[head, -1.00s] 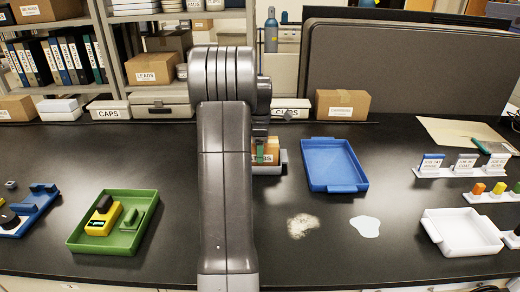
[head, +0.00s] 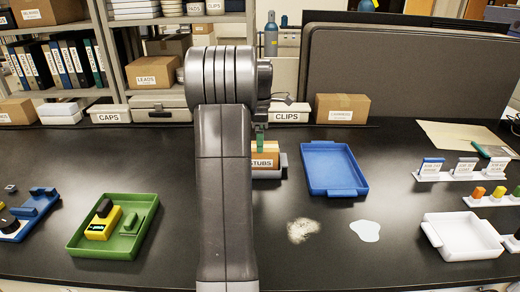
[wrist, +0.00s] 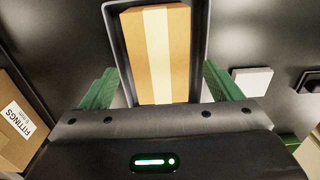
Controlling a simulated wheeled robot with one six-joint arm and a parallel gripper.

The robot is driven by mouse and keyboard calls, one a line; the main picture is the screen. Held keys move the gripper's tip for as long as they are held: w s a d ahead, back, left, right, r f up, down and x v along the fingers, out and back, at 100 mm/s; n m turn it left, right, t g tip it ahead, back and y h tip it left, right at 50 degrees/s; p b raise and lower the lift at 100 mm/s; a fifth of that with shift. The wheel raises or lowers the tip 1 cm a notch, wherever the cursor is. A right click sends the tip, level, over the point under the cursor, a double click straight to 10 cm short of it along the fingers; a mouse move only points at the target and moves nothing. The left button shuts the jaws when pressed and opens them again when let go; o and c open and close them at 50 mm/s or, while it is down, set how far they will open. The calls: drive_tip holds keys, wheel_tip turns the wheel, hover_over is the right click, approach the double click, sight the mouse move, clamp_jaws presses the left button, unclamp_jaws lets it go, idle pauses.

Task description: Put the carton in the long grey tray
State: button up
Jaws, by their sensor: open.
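The brown carton (head: 264,156), marked STUBS, sits in the long grey tray (head: 284,161) on the black bench. My arm hides their left part in the head view. In the wrist view the carton (wrist: 158,55) has a pale tape strip and lies between the dark walls of the tray (wrist: 201,45). My gripper (head: 260,141) is over the carton in the head view. In the wrist view its green fingers (wrist: 161,85) are spread on either side of the carton and tray, with visible gaps, holding nothing.
A blue tray (head: 334,169) lies just right of the grey tray. A green tray (head: 112,226) with a yellow device is at left, and a white tray (head: 461,236) at right. A CLIPS box (head: 290,112) stands behind. Powder and a pale puddle mark the bench in front.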

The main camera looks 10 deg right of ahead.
wheel_tip(320, 180, up, 6)
drive_tip(key=shift+f, duration=0.15)
drive_tip(key=o, duration=0.3)
drive_tip(key=shift+a, duration=0.1)
